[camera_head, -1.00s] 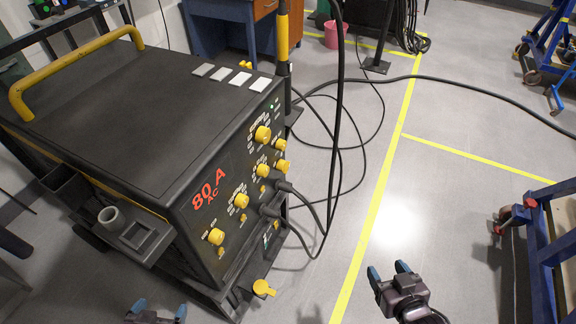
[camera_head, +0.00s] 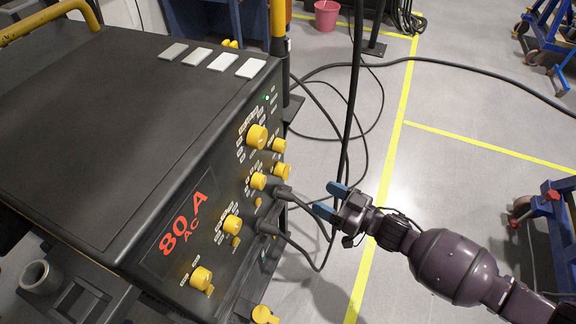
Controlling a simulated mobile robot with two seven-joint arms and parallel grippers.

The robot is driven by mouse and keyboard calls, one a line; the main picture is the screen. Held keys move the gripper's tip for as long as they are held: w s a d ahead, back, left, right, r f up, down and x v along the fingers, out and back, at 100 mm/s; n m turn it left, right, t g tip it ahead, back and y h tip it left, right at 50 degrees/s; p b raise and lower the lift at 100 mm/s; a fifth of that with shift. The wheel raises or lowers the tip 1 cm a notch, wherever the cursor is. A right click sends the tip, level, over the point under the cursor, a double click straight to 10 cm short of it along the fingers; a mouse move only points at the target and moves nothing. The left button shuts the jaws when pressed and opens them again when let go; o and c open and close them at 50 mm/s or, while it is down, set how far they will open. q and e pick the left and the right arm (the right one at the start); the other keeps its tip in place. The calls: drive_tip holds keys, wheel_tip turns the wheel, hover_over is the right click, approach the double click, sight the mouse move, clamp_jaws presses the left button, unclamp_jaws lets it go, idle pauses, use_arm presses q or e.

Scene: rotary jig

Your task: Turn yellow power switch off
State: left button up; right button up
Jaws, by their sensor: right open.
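A black welding machine marked "80 A AC" fills the left side, its front panel (camera_head: 175,262) facing right. Several yellow knobs sit on it: a large upper knob (camera_head: 257,137), two beside and below it (camera_head: 280,144) (camera_head: 258,181), a middle one (camera_head: 232,224) and a lower one (camera_head: 202,278). Another yellow handle (camera_head: 264,314) shows at the bottom edge. I cannot tell which is the power switch. A small green light (camera_head: 267,98) glows near the panel top. My right gripper (camera_head: 329,200) is open and empty, right of the panel and apart from the knobs. My left gripper is out of view.
Black cables (camera_head: 310,245) plug into the panel and hang close to my right gripper. Blue frames (camera_head: 545,215) stand at right. The floor between is mostly clear.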

sight(288, 172)
drive_tip(key=w+a+b, duration=0.1)
drive_tip(key=w+a, duration=0.1)
drive_tip(key=a, duration=0.1)
drive_tip(key=w+a+g, duration=0.1)
drive_tip(key=w+a, duration=0.1)
drive_tip(key=w, duration=0.1)
drive_tip(key=w+a+f+n+g+y+b, duration=0.1)
drive_tip(key=w+a, duration=0.2)
drive_tip(key=shift+a+b, duration=0.3)
drive_tip(key=shift+w+a+r, duration=0.1)
drive_tip(key=shift+w+a, duration=0.15)
drive_tip(key=shift+a, duration=0.2)
drive_tip(key=c, duration=0.9)
drive_tip(key=shift+c, duration=0.2)
